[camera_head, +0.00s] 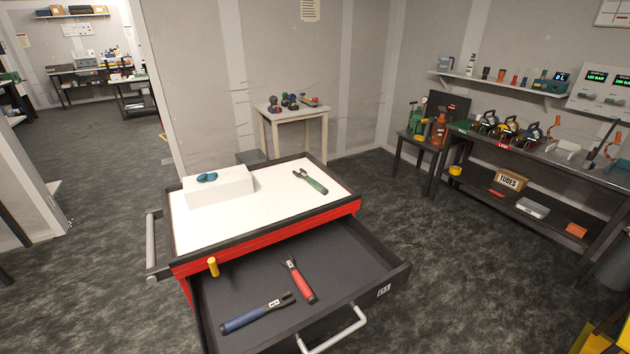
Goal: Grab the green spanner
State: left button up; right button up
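The green spanner (315,184) lies flat on the white top (270,215) of a red and black tool cart, near its right rear part. Its green handle points to the lower right and its dark metal head to the upper left. Nothing covers it. Neither of my grippers shows in the head view.
A white block (222,190) with a teal object (207,177) on it stands left on the cart top. The open drawer (345,255) sticks out in front, holding a red-handled tool (300,282), a blue-handled tool (256,314) and a yellow-handled one (213,266). A bench stands at right.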

aim_at(317, 186)
jog(key=i+l+u, duration=0.15)
jog(key=l, duration=0.4)
jog(key=i+l+u, duration=0.15)
jog(key=l, duration=0.35)
jog(key=i+l+u, duration=0.2)
jog(key=l, duration=0.4)
jog(key=l+u, duration=0.15)
jog(key=l, duration=0.4)
jog(key=i+l+u, duration=0.1)
jog(key=l, duration=0.25)
jog(key=i+l+u, duration=0.1)
jog(key=l, duration=0.3)
jog(key=i+l+u, duration=0.1)
jog(key=l, duration=0.3)
jog(key=i+l, duration=0.15)
jog(key=l, duration=0.15)
jog(key=i+l+u, duration=0.1)
jog(key=l, duration=0.25)
jog(key=i+l, duration=0.2)
jog(key=i+l+u, duration=0.1)
jog(key=l, duration=0.35)
